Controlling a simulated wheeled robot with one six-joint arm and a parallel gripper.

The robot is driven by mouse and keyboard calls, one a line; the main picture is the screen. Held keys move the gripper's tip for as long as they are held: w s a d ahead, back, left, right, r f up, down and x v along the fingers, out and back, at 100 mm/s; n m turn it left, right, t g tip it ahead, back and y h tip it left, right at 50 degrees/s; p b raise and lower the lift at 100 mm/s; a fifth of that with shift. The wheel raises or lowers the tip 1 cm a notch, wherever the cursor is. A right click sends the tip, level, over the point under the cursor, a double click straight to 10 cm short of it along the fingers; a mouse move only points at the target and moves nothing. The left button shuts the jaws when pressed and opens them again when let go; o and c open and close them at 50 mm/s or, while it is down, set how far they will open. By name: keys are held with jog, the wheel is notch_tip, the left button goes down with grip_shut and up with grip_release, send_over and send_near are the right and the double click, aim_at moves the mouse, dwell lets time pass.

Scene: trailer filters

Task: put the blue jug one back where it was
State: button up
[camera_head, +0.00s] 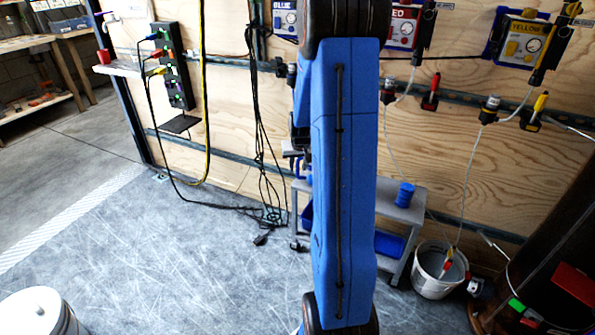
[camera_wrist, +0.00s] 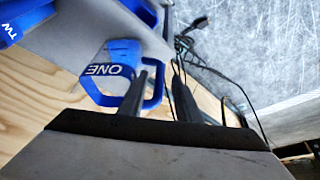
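The blue jug one (camera_wrist: 110,72) shows in the wrist view, pale with a blue band lettered "ONE" and a blue loop handle on its right. It is over or on a grey bench top (camera_wrist: 75,28); I cannot tell which. My gripper (camera_wrist: 163,68) has its two dark fingers apart, on either side of the handle's outer bar. A gap shows between the handle and the right finger. In the head view my arm hides most of the jug; a bit of blue (camera_head: 300,169) shows left of the arm.
A second blue jug, lettered "TW", (camera_wrist: 20,22) is close by at the wrist view's left edge. The grey bench (camera_head: 398,208) stands against the plywood wall (camera_head: 235,130). A white bucket (camera_head: 425,283) is right of it. Cables (camera_head: 262,150) hang at left. Floor at left is open.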

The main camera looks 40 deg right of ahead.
jog(key=v, duration=0.8)
jog(key=s+a+r+n, duration=0.1)
jog(key=s+a+r, duration=0.25)
jog(key=a, duration=0.35)
jog(key=s+a+r+n+y, duration=0.1)
jog(key=s+a+r, duration=0.25)
jog(key=a, duration=0.35)
jog(key=s+a+r+n, duration=0.1)
jog(key=s+a+r, duration=0.1)
jog(key=a+r, duration=0.35)
jog(key=s+a+n+t+y, duration=0.1)
jog(key=s+a+n, duration=0.2)
jog(key=s+a, duration=1.1)
jog(key=s, duration=0.3)
jog(key=shift+s+r+n+y, duration=0.25)
jog(key=shift+s+n+y, duration=0.05)
jog(key=shift+n, duration=0.1)
jog(key=shift+a, duration=0.1)
